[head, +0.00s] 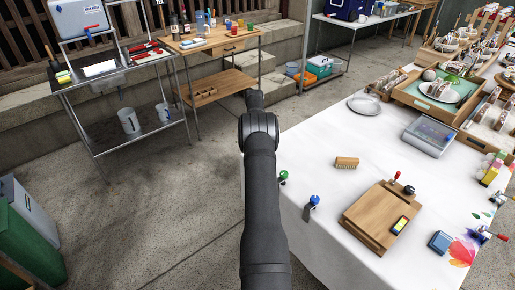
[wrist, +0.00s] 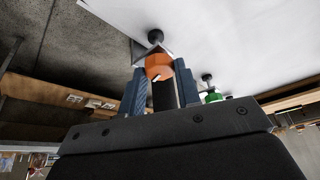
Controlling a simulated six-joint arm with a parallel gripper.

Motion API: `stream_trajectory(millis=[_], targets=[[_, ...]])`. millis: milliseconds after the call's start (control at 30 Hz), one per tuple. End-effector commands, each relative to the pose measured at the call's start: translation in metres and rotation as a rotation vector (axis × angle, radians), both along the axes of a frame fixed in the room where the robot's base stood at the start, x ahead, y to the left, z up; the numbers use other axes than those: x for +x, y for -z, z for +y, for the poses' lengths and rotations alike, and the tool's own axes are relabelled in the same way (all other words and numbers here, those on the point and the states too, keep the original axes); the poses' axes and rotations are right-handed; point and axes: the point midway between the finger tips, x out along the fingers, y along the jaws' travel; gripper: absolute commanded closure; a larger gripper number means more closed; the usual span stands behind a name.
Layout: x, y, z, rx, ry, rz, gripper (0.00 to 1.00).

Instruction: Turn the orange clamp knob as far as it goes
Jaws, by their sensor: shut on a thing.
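The orange clamp knob (wrist: 159,66) shows in the wrist view, between the two fingers of my gripper (wrist: 161,75). The fingers are shut on it, one on each side. A pale mark shows on the knob's lower edge. A dark round clamp part (wrist: 155,36) and a metal bracket lie beyond the knob, by the white tablecloth's edge. In the head view the orange knob and my gripper are hidden; my arm covers that part of the table edge.
A green-knobbed clamp (head: 284,176) and a blue-knobbed clamp (head: 313,202) sit along the left edge of the white table (head: 315,150). The green knob (wrist: 213,96) is close right of my gripper. A wooden board (head: 372,222) and brush (head: 346,162) lie on the table.

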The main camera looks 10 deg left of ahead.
Motion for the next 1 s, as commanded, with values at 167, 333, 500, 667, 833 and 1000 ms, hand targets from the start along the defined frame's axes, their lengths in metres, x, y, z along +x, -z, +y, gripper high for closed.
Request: stream_trajectory(millis=[167,333,500,667,833,1000], targets=[[0.000,0.001,0.000,0.001,0.012,-0.002,0.92],[0.000,0.001,-0.001,0.001,0.013,-0.002,0.92],[0.001,0.001,-0.001,0.000,0.013,-0.002,0.64],[0.000,0.000,-0.001,0.000,0.013,-0.002,0.48],[0.000,0.000,-0.001,0.000,0.012,-0.001,0.48],[0.001,-0.010,-0.001,0.000,0.012,-0.003,0.48]])
